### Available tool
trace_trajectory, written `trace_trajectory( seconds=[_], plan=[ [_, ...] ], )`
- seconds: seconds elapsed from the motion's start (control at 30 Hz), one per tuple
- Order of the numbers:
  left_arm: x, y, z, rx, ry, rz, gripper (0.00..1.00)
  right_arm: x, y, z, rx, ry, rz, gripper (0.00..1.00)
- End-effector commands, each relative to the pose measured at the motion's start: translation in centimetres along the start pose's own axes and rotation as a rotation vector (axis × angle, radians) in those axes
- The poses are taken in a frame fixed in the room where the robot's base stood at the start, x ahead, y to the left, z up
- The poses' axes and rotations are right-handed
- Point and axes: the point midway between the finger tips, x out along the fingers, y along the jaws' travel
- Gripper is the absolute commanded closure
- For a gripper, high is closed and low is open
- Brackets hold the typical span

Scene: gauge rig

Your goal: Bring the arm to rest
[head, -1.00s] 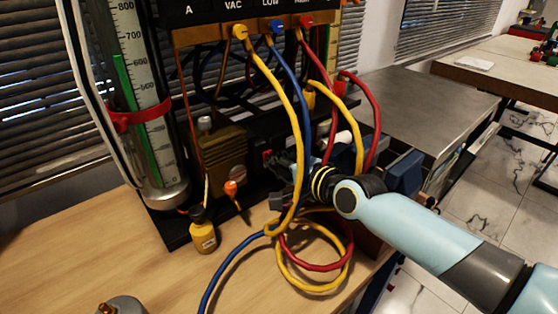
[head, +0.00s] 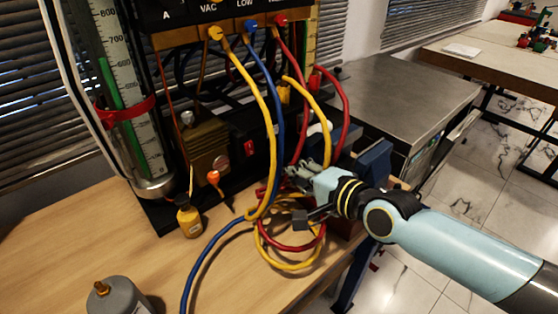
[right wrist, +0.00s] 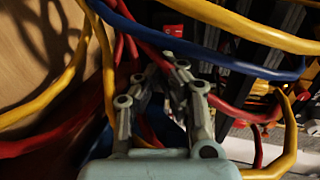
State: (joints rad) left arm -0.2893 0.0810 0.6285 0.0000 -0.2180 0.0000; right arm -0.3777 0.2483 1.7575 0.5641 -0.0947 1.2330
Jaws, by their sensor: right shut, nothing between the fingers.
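My right gripper (head: 290,184) is at the hoses in front of the gauge rig, low over the table's right side. It is shut and empty. In the right wrist view, its fingers (right wrist: 160,62) come together among the hoses. The yellow hose (head: 268,120), blue hose (head: 281,110) and red hose (head: 300,85) hang from the manifold. Whether the gripper touches any hose I cannot tell. My left gripper is not in view.
A gauge tube with a red clamp (head: 124,110) stands at the left. A small yellow bottle (head: 190,222) and a grey canister (head: 117,297) stand on the wooden table (head: 75,235). A metal-topped bench (head: 405,95) is at the right.

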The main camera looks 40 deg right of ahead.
Motion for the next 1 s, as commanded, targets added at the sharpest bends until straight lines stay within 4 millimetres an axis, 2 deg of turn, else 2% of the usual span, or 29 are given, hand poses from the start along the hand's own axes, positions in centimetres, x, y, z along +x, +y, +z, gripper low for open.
trace_trajectory(
  seconds=[0.03, 0.17, 0.43, 0.53, 0.67, 0.8, 1.0],
  plan=[
    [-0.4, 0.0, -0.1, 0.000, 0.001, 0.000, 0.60, -0.8, 0.0, 0.0, -0.001, 0.000, 0.001, 1.00],
    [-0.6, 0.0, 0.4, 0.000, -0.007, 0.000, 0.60, -1.9, 0.1, 0.0, 0.000, 0.000, 0.000, 1.00],
    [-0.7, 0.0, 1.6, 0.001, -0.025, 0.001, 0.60, -2.2, 0.1, 0.0, -0.002, -0.001, -0.001, 1.00],
    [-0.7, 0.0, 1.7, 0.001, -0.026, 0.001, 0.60, -2.4, 0.2, 0.8, -0.056, -0.021, 0.028, 1.00],
    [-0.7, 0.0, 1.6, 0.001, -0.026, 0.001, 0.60, -3.5, 0.5, 3.6, -0.303, -0.110, 0.150, 1.00],
    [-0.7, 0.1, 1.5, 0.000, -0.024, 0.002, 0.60, -6.7, 1.2, 6.2, -0.718, -0.258, 0.342, 1.00],
    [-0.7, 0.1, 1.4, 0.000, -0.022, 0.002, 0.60, -11.3, 1.6, 6.4, -1.100, -0.419, 0.540, 1.00]
  ],
)
